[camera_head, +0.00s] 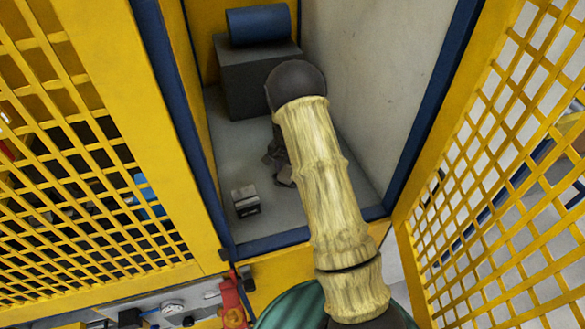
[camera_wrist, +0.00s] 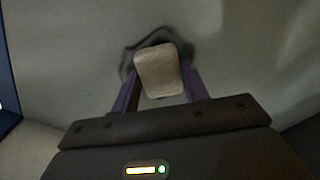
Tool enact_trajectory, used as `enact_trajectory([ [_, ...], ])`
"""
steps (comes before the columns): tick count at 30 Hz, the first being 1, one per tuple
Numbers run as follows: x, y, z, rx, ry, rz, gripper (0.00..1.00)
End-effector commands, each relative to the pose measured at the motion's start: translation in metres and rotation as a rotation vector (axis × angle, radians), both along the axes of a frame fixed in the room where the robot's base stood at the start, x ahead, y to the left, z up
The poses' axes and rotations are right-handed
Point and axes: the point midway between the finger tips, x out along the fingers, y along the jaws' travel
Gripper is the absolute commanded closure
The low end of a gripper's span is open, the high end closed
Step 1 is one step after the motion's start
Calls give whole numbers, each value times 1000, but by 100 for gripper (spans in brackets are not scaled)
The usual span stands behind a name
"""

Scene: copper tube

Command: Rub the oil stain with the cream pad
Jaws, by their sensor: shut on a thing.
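In the wrist view my gripper (camera_wrist: 159,90) is shut on the cream pad (camera_wrist: 160,70), a pale block with rounded corners held between two dark purple fingers. Behind the pad a dark oil stain (camera_wrist: 130,63) shows as an irregular patch on a grey surface, with its middle covered by the pad. I cannot tell whether the pad touches the stain. In the head view my arm reaches into a yellow and blue bay, and the gripper (camera_head: 281,168) shows only partly beside and behind the arm; the pad and stain cannot be made out there.
Inside the bay a blue cylinder (camera_head: 258,25) lies on a dark grey block (camera_head: 255,78) at the back. A small grey box (camera_head: 245,201) stands on the floor, left of my arm. A pale wall (camera_head: 385,80) rises on the right. Yellow grille panels (camera_head: 75,130) flank the opening.

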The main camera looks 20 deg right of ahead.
Motion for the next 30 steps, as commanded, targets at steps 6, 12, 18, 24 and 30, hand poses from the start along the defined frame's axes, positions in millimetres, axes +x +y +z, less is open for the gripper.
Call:
enact_trajectory([
  [6, -1, 7, -2, 1, 3, 1, 74],
  [12, -1, 8, -3, 1, 4, 1, 74],
  [18, -2, 19, -2, 2, 5, 2, 74],
  [24, -2, 33, -1, 2, 5, 3, 74],
  [30, -2, 42, -1, 2, 5, 1, 74],
])
